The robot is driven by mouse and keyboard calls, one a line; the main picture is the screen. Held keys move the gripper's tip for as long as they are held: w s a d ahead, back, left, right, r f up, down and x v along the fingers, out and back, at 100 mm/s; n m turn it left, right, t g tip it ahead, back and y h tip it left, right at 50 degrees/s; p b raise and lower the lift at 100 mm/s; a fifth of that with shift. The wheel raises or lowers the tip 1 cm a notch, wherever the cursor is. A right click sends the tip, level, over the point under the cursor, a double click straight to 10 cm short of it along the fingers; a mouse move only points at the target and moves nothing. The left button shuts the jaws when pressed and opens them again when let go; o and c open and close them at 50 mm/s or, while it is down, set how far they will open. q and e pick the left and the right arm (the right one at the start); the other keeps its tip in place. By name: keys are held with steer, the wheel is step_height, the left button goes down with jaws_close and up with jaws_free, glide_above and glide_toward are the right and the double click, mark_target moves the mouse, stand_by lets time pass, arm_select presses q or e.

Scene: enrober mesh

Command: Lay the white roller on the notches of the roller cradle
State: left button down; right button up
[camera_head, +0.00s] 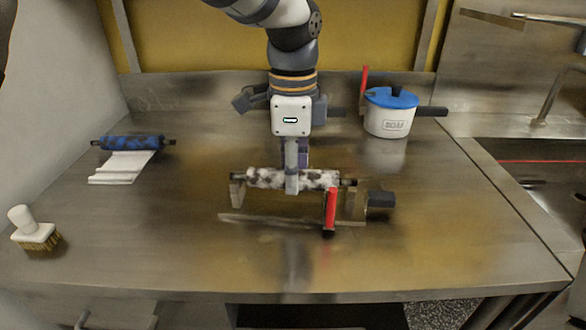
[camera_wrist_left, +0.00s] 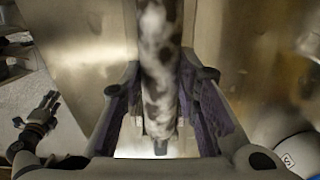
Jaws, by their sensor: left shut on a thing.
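The white roller (camera_head: 265,178), mottled with dark patches, lies level across the picture in the head view, its dark shaft ends over the two posts. My left gripper (camera_head: 292,185) comes down from above and is shut on its middle. The roller (camera_wrist_left: 158,60) runs between the purple-padded fingers (camera_wrist_left: 163,115) in the left wrist view. The roller cradle (camera_head: 237,196) stands directly below the roller; I cannot tell whether the shaft ends touch its notches. My right gripper (camera_wrist_left: 34,118) shows small at the wrist view's left, its tips apart and nothing seen between them.
A red upright handle (camera_head: 331,207) and a dark block (camera_head: 381,200) stand at the cradle's right. A blue-lidded white pot (camera_head: 388,120) is behind right. A blue roller (camera_head: 133,142) on white cloth (camera_head: 122,166) and a brush (camera_head: 35,235) are left. The front steel counter is clear.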

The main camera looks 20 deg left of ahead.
arm_select(q)
steer(key=shift+f, duration=0.55)
stand_by(0.4)
steer(key=c, duration=1.2)
jaws_free()
steer(key=shift+o, duration=0.2)
steer(key=shift+r, duration=3.45)
